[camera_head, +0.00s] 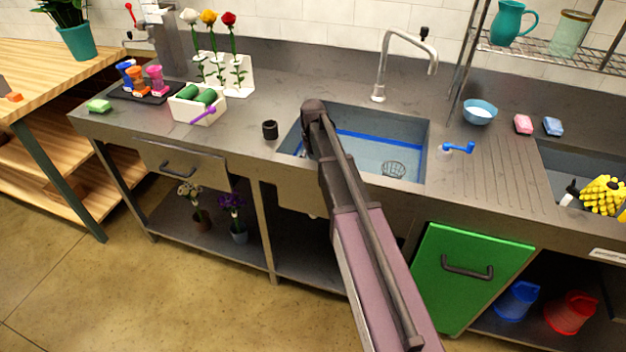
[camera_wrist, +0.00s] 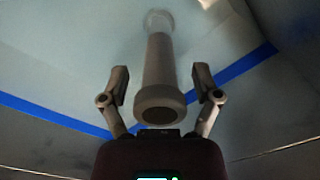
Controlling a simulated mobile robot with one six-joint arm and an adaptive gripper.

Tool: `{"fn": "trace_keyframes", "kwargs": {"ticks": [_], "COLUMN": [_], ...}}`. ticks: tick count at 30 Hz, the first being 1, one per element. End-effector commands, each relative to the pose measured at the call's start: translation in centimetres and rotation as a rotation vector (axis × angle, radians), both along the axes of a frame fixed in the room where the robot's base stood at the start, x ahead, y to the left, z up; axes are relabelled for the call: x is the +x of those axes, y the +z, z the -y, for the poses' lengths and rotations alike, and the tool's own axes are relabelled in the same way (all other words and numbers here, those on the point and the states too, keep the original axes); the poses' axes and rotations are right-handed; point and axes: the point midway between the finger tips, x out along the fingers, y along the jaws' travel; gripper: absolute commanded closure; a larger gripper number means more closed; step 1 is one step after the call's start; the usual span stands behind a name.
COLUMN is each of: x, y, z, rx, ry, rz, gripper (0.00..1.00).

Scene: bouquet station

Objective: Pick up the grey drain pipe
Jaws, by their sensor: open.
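The grey drain pipe (camera_wrist: 158,62) shows in the wrist view, with a wide round collar at its near end and its far end by the pale sink floor. My gripper (camera_wrist: 160,80) is open, with one finger on each side of the pipe. Gaps show between the fingers and the pipe, and I see no contact. In the head view my arm reaches into the left part of the sink (camera_head: 410,135) and hides the fingers. I cannot make out the pipe clearly there.
A blue line runs around the sink wall. A round drain grate (camera_head: 394,169) lies on the sink floor. A black cup (camera_head: 270,130) stands left of the sink. The faucet (camera_head: 380,70) rises behind it, and a blue-handled valve (camera_head: 458,148) is at its right edge.

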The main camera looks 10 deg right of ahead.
Motion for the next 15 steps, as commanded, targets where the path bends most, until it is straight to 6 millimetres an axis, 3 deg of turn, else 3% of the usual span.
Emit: {"fn": "trace_keyframes", "kwargs": {"ticks": [3, 5, 11, 12, 15], "x": [-0.01, -0.01, -0.01, -0.01, 0.0], "y": [0.0, 0.0, 0.0, -0.01, 0.0], "z": [0.0, 0.0, 0.0, 0.0, 0.0], "rx": [0.0, 0.0, 0.0, 0.0, 0.0], "ry": [0.0, 0.0, 0.0, 0.0, 0.0], "rz": [0.0, 0.0, 0.0, 0.0, 0.0], "gripper": [0.19, 0.34, 0.93, 1.0, 1.0]}}
